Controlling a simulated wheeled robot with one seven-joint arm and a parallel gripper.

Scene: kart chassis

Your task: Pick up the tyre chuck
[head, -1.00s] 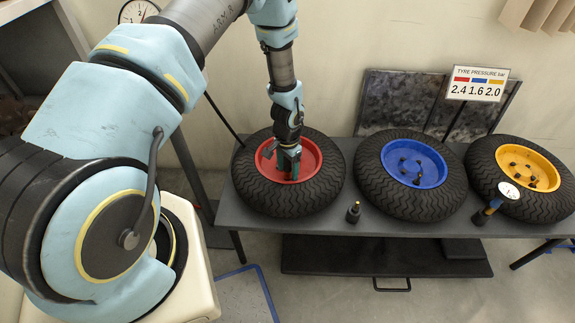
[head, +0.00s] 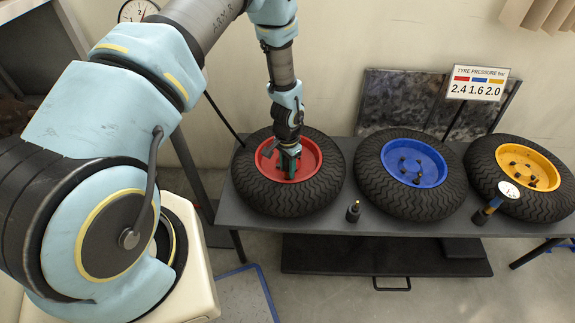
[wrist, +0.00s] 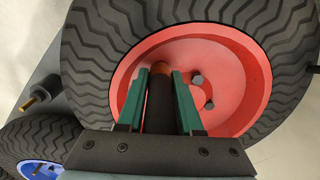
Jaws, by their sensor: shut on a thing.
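My gripper (head: 289,168) points down over the red-rimmed wheel (head: 258,196) on the left of the bench. In the wrist view its two green fingers (wrist: 160,72) are shut on a dark cylinder with an orange-brown band, which looks like the tyre chuck (wrist: 159,102). The chuck lies between the fingers, in front of the red rim (wrist: 225,65). Its far end is close to the rim; I cannot tell whether they touch. In the head view the fingers hide most of the chuck.
A blue-rimmed wheel (head: 415,165) and a yellow-rimmed wheel (head: 528,167) lie to the right. A small black piece with a brass tip (head: 353,211) and a gauge tool (head: 490,207) stand at the bench's (head: 300,229) front edge. A pressure sign (head: 478,83) stands behind.

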